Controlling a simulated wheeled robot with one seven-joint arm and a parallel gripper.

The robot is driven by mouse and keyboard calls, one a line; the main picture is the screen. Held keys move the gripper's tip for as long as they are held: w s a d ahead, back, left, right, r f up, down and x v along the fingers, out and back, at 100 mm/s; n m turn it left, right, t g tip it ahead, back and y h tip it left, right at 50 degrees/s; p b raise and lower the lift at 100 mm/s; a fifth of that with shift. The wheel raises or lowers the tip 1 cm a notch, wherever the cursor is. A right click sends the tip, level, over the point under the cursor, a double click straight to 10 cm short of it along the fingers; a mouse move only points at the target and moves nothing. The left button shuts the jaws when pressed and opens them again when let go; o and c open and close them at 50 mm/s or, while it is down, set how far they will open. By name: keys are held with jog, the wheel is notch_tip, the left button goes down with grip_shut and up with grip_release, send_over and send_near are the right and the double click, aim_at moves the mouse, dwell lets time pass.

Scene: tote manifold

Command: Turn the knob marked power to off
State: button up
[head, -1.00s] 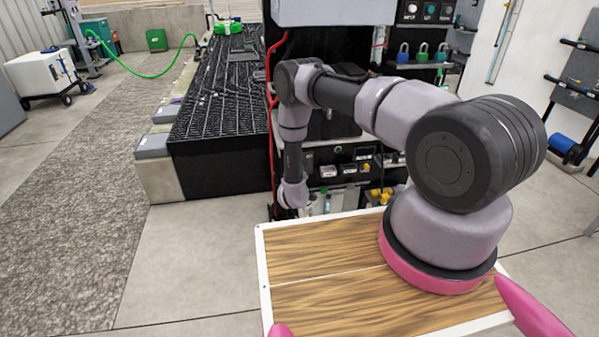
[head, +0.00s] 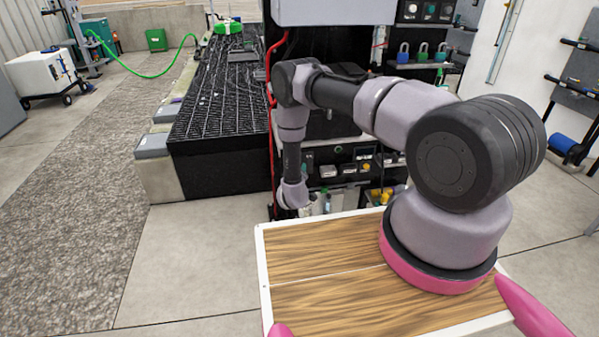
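No knob with a readable "power" mark shows; labels are too small to read. A dark panel (head: 428,13) at the top right carries small round controls. A lower row of small switch boxes (head: 349,169) sits on the dark rack behind my arm, partly hidden by it. One has a yellow round part (head: 366,167). My arm reaches forward and bends down at the left of the rack. Its wrist hangs in front of the rack's lower left; my gripper's fingers cannot be made out there.
A black grid-topped bench (head: 222,105) stands to the left, a red hose (head: 271,75) beside the rack. A white cart (head: 40,75) and green hose (head: 150,74) are further back.

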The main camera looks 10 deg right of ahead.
jog(key=v, duration=1)
jog(key=shift+s+r, duration=0.2)
jog(key=shift+s, duration=0.05)
